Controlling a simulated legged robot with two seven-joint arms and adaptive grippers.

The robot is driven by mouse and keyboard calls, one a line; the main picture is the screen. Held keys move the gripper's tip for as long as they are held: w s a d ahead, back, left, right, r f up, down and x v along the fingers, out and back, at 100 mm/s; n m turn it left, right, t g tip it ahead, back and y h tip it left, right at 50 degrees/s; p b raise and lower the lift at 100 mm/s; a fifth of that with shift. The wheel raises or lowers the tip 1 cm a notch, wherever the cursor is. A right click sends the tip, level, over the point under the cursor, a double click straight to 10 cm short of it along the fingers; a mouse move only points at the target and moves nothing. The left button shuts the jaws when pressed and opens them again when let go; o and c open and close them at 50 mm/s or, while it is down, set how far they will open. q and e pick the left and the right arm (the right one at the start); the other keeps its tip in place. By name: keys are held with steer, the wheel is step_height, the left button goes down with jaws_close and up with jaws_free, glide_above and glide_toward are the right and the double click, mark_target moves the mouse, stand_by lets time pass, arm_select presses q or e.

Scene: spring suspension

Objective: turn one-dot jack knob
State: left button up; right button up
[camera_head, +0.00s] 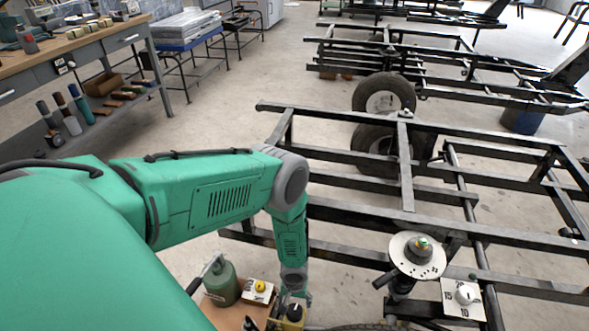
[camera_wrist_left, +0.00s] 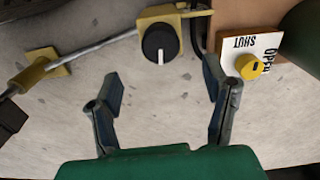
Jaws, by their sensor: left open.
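My left gripper (camera_wrist_left: 164,85) is open and empty in the left wrist view, its two dark fingers spread apart. A black round knob (camera_wrist_left: 160,42) with a white pointer line sits on a yellow bracket (camera_wrist_left: 160,14), just beyond the fingertips and between their lines. The fingers appear apart from it. I cannot make out any dot mark on it. In the head view my left gripper (camera_head: 298,296) hangs at the bottom centre, partly covering the yellow bracket (camera_head: 292,314). My right gripper is not in view.
A yellow knob (camera_wrist_left: 250,67) on a white OPEN/SHUT plate (camera_wrist_left: 236,58) is close to the right finger. A green bottle (camera_head: 222,285) stands left. At right are a metal disc (camera_head: 402,262), a white knob (camera_head: 465,294) on a numbered plate, and a black frame (camera_head: 355,187).

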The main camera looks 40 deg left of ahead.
mark_target(295, 311)
arm_select(q)
step_height(295, 311, down, 10)
steer(key=b, duration=0.5)
steer(key=shift+r+b, duration=0.25)
steer(key=shift+b, duration=0.1)
steer(key=c, duration=1.2)
